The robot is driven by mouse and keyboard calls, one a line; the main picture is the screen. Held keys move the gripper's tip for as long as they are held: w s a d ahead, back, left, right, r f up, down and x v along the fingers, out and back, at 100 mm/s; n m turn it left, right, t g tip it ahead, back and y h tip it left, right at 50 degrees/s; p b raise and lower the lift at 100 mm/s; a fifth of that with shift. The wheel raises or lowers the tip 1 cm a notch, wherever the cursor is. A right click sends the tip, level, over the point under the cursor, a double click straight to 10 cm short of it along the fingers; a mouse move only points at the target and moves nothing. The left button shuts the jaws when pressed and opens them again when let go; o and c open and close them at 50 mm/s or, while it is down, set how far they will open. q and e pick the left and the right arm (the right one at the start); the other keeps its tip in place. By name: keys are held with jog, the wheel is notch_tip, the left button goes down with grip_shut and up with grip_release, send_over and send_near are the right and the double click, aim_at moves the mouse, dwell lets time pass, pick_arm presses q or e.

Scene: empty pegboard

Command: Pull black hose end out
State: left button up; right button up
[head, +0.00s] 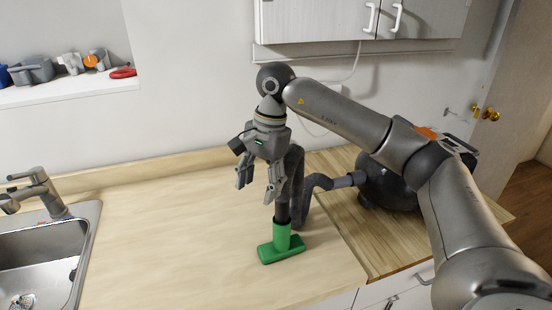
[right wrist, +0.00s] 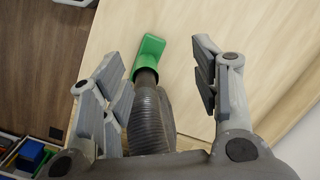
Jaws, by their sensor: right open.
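A green nozzle (head: 282,248) stands on the wooden counter with its foot flat and its neck pointing up. The end of the black hose (head: 282,212) sits in the neck. The ribbed hose curves up behind my gripper, then down and right to a dark vacuum body (head: 388,190). My right gripper (head: 257,192) is open and empty, pointing down, above and slightly left of the nozzle. In the right wrist view the hose (right wrist: 150,118) and green nozzle (right wrist: 149,50) show between the open fingers (right wrist: 160,72); contact cannot be told. My left gripper is out of view.
A sink (head: 40,260) with a faucet (head: 38,188) is at the left. The counter (head: 170,225) between sink and nozzle is clear. A wall cabinet (head: 330,18) hangs above, and a ledge (head: 65,93) holds several small items. The wrist view shows a bin (right wrist: 25,155) at lower left.

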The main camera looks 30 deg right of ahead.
aim_at(282, 197)
jog(key=d, duration=0.2)
jog(key=d+r+h, duration=0.1)
jog(key=d, duration=0.1)
jog(key=d+r+h, duration=0.1)
jog(key=shift+s+d+r, duration=0.2)
jog(key=shift+d+r, duration=0.05)
jog(key=shift+d, duration=0.15)
jog(key=shift+f, duration=0.2)
notch_tip(282, 197, down, 9)
jog(key=p, duration=0.3)
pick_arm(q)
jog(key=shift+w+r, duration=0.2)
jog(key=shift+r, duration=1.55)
pick_arm(e)
jog(key=shift+f, duration=0.6)
jog(key=c, duration=1.1)
pick_arm(q)
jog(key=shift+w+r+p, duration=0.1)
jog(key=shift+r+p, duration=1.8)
jog(key=shift+p, duration=0.25)
pick_arm(e)
jog(key=shift+r, duration=3.55)
jog(key=shift+c, duration=0.2)
